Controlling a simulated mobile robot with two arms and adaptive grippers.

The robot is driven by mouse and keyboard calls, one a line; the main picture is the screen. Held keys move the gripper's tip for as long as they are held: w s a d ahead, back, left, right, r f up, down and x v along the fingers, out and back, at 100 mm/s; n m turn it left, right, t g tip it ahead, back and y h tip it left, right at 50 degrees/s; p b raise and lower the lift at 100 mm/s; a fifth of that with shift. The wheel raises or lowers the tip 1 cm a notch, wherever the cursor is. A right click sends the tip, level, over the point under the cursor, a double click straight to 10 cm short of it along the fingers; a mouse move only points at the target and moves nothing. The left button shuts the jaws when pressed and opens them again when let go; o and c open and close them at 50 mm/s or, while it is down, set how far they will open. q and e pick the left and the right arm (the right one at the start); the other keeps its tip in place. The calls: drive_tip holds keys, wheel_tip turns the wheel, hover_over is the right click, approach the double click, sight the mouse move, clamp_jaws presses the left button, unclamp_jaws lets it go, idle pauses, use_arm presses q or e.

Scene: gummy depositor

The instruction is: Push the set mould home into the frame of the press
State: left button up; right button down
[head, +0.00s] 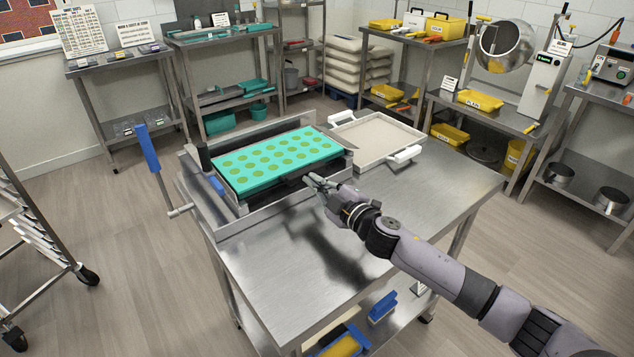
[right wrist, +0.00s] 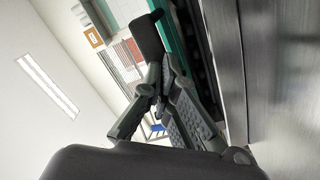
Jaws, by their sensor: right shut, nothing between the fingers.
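The set mould (head: 279,160) is a turquoise slab with rows of round olive-green cavities. In the head view it lies on the metal frame of the press (head: 243,208), at the table's far left. The press has a lever with a blue handle (head: 148,148) standing up at its left. My right gripper (head: 312,181) is shut and empty, with its fingertips close to the near right edge of the mould. Whether they touch it I cannot tell. In the right wrist view the fingers (right wrist: 160,70) show beside a turquoise edge strip. My left gripper is out of view.
A white tray (head: 417,159) with white handles sits right of the press on the steel table (head: 330,262). The table's front is bare. Shelves with yellow bins stand behind at right, and a wheeled rack (head: 30,215) stands at the left.

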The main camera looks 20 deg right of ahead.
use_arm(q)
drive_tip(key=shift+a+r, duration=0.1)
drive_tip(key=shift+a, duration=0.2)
use_arm(e)
drive_tip(key=shift+w+a, duration=0.15)
drive_tip(key=shift+w, duration=0.3)
drive_tip(key=shift+s, duration=0.1)
drive_tip(key=v, duration=0.3)
drive_tip(key=shift+s+f+p, duration=0.1)
drive_tip(key=shift+s+p, duration=0.25)
drive_tip(key=shift+p, duration=0.05)
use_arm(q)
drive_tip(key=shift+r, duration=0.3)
use_arm(e)
drive_tip(key=v, duration=1.1)
drive_tip(key=shift+r, duration=0.2)
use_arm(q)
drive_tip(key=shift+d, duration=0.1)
